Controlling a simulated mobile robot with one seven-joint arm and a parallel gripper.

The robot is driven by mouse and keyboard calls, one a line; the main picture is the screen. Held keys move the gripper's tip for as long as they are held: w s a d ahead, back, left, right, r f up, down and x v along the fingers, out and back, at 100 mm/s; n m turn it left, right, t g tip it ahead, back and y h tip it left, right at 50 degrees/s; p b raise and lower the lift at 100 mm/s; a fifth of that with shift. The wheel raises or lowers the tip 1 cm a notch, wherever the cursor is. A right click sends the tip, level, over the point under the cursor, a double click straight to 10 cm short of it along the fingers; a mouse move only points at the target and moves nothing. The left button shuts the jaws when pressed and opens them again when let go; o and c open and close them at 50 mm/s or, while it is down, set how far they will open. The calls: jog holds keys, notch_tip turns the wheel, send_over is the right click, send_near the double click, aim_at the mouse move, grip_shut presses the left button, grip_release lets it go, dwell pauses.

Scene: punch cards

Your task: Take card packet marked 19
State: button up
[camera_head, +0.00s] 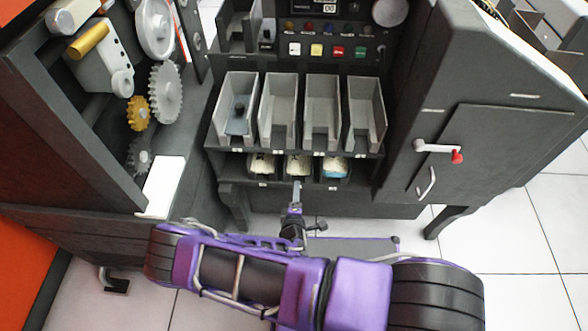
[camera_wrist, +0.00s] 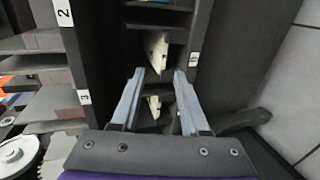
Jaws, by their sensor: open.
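Pale card packets sit in a row of low slots under the grey bins in the head view: a left one (camera_head: 262,165), a middle one (camera_head: 298,166) and a right one (camera_head: 335,168) with some blue. No number 19 is legible on any of them. My gripper (camera_head: 297,187) is in front of the middle slot. In the wrist view my gripper (camera_wrist: 160,76) has its two fingers apart with nothing held. One pale packet (camera_wrist: 158,50) lies just beyond the fingertips, and another pale piece (camera_wrist: 154,106) shows between the fingers.
Tall open bins (camera_head: 322,110) stand above the slots. A dark cabinet with a red-knobbed handle (camera_head: 438,150) is at right. Gears (camera_head: 165,90) and a white panel (camera_head: 164,187) are at left. Number tags (camera_wrist: 84,97) mark the machine in the wrist view.

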aim_at(298, 172)
jog(key=shift+b+x, duration=1.4)
jog(key=shift+x, duration=5.1)
jog(key=shift+c, duration=0.3)
grip_shut()
jog(key=shift+s+f, duration=0.15)
jog(key=shift+r+p, duration=0.45)
jog(key=shift+r, duration=0.5)
